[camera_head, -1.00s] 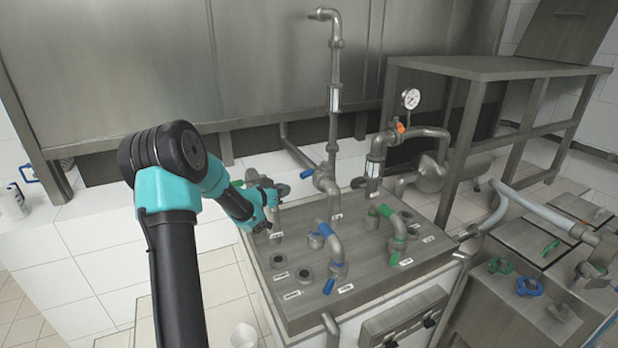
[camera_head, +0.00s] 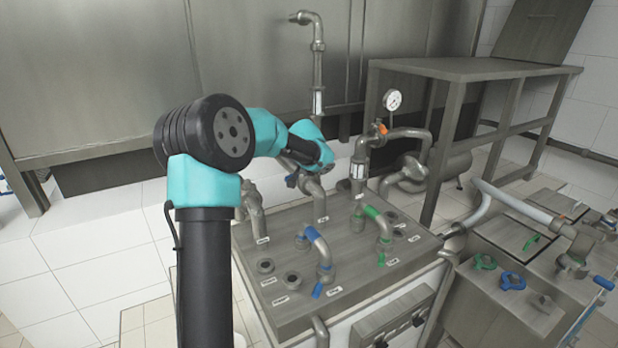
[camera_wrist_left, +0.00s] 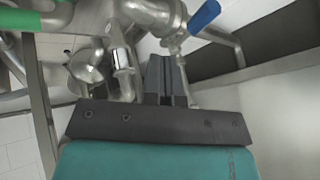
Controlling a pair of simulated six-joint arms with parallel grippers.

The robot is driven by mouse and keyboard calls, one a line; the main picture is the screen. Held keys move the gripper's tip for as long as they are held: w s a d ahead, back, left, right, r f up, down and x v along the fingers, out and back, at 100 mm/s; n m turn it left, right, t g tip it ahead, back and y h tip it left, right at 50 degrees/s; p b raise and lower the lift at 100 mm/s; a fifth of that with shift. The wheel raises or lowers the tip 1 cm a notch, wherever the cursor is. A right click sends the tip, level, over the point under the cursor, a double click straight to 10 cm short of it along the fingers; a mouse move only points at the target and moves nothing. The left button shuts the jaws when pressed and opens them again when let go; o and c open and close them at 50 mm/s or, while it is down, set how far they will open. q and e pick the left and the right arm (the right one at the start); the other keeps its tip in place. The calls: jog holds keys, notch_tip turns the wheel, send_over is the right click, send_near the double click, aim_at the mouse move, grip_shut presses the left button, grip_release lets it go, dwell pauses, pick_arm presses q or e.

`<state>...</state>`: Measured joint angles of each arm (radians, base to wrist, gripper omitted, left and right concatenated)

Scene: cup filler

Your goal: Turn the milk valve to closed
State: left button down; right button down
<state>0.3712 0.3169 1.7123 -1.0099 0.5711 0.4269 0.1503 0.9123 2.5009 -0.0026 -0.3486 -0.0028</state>
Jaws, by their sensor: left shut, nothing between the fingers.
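A valve with a blue lever handle sits at the foot of the tall vertical pipe (camera_head: 318,75); the wrist view shows this blue handle (camera_wrist_left: 205,16) sticking out up and to the right of its metal body. My left gripper (camera_wrist_left: 166,75) is shut and empty, its dark fingers together just below the valve body in that picture. I cannot tell whether they touch it. In the head view my teal wrist covers much of this valve and hides the fingertips. The labels are too small to read, so which valve is milk is unclear. My right gripper is not in view.
On the panel (camera_head: 350,290) stand a blue-marked elbow pipe (camera_head: 322,250), a green-marked one (camera_head: 381,226) and open ports. A pressure gauge (camera_head: 392,100) stands behind, beside a steel table frame (camera_head: 470,68). A wall of steel is close behind my wrist.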

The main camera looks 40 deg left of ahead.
pick_arm(q)
jog(key=shift+s+d+r+g+y, duration=0.1)
jog(key=shift+d+r+g+y, duration=0.15)
jog(key=shift+r, duration=0.4)
jog(key=shift+s+d+r+g+y, duration=0.15)
jog(key=shift+d+r+g, duration=0.2)
jog(key=shift+r, duration=0.25)
jog(key=shift+w+f, duration=0.15)
jog(key=w+a+f, duration=0.2)
jog(key=a+f, duration=0.6)
jog(key=f, duration=0.1)
jog(key=shift+w+a, duration=0.25)
jog(key=shift+w, duration=0.1)
jog(key=shift+r, duration=0.1)
jog(key=shift+s+a, duration=0.25)
jog(key=shift+a, duration=0.9)
jog(key=shift+s+a, duration=0.2)
jog(key=shift+a, duration=0.9)
